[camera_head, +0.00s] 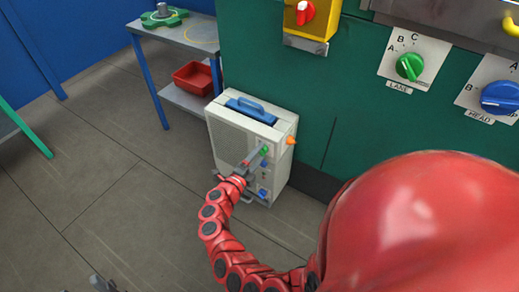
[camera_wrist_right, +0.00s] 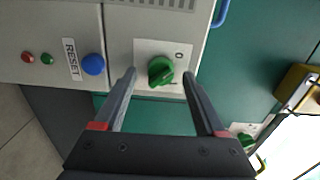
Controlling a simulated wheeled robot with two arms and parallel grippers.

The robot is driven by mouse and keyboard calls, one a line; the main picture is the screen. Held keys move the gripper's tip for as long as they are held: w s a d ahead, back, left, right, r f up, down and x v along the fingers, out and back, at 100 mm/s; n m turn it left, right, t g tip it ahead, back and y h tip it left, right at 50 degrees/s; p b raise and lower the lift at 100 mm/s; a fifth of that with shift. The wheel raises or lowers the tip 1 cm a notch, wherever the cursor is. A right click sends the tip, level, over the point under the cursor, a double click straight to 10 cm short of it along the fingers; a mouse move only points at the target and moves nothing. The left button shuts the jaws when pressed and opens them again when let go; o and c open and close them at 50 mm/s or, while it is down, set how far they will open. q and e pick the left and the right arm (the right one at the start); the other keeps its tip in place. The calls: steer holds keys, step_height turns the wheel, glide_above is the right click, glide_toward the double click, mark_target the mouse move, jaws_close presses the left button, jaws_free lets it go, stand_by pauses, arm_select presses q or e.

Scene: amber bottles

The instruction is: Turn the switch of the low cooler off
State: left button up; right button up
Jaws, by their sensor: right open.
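The low cooler (camera_head: 229,139) is a white box with a blue top handle, standing on the floor beside the green cabinet. My right gripper (camera_head: 254,160) is open at this panel. In the right wrist view its fingertips (camera_wrist_right: 159,78) lie on either side of the switch, with gaps showing. Grey parts at the bottom left edge look like my left gripper (camera_head: 104,285), mostly cut off.
A blue button (camera_wrist_right: 93,64) labelled RESET is left of the switch. An orange knob (camera_head: 291,140) sticks out from the cooler. A table (camera_head: 182,40) with a red bin (camera_head: 193,78) below stands behind. The cabinet carries green LANE (camera_head: 409,66) and blue HEAD knobs (camera_head: 500,97).

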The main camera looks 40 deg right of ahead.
steer(key=p+v, duration=0.1)
steer(key=v, duration=1.6)
